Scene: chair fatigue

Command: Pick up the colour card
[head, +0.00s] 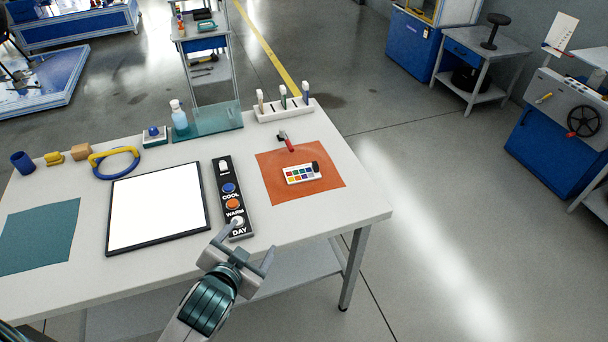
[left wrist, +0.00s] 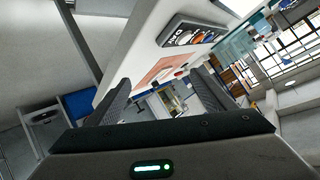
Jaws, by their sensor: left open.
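The colour card (head: 300,176), a small white card with several coloured squares and a dark clip-like piece at its right end, lies on the orange mat (head: 330,185) on the right part of the table. My left gripper (head: 247,246) is open and empty at the table's front edge, near the DAY end of the light switch panel (head: 226,170). It is left of the card, nearer to me, and clearly apart from it. In the left wrist view the open fingers (left wrist: 163,88) frame the table edge and mat (left wrist: 150,76); I cannot make out the card clearly there. My right gripper is not in view.
A white light panel (head: 158,205) lies left of the switch panel. A red-handled tool (head: 288,143) lies at the mat's back edge, before a white rack (head: 283,110). A spray bottle (head: 179,118) stands farther back. The table's front right corner (head: 370,212) is bare.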

